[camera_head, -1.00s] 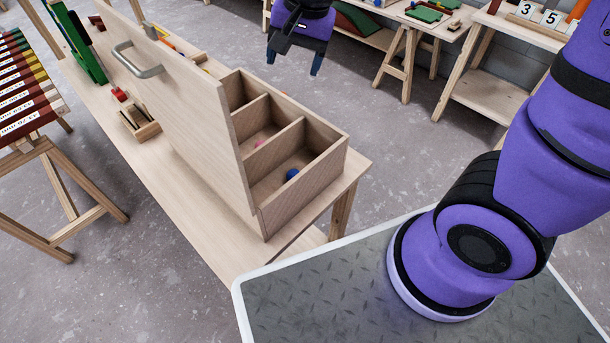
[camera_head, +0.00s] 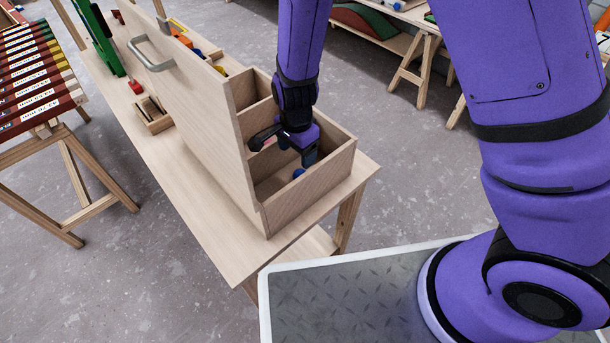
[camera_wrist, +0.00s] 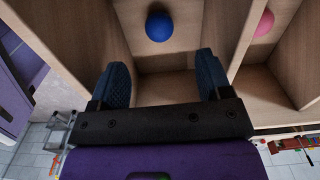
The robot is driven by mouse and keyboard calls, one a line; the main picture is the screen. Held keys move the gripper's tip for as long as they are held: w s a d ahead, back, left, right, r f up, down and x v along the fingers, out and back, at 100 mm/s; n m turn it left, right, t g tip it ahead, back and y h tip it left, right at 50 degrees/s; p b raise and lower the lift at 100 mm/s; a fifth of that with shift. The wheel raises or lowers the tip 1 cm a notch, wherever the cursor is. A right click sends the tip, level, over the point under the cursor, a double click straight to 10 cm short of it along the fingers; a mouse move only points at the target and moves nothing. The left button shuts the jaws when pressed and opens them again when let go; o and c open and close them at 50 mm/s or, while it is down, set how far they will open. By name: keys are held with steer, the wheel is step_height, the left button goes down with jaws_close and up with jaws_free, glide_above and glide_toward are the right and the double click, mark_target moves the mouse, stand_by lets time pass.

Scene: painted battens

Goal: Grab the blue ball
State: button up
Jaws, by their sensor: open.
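The blue ball (camera_wrist: 159,26) lies in the near-end compartment of an open wooden box (camera_head: 312,188). In the head view the ball (camera_head: 298,173) is partly hidden by my gripper. My gripper (camera_head: 283,150) reaches down into the box above that compartment. In the wrist view my gripper (camera_wrist: 162,80) is open, with its two blue fingertips spread apart. The ball shows beyond the fingertips, between their lines, and is not touched. A pink ball (camera_wrist: 263,23) lies in the neighbouring compartment, behind a divider.
A tall wooden panel with a metal handle (camera_head: 150,54) stands along the box's left side. Thin dividers and the box walls flank my gripper closely. A small tray (camera_head: 153,115) and coloured parts lie further along the table (camera_head: 215,220).

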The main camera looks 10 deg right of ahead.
mark_target(298, 173)
steer(key=shift+d+f, duration=0.1)
steer(key=shift+f, duration=4.85)
steer(key=c, duration=1)
steer(key=shift+o, duration=0.2)
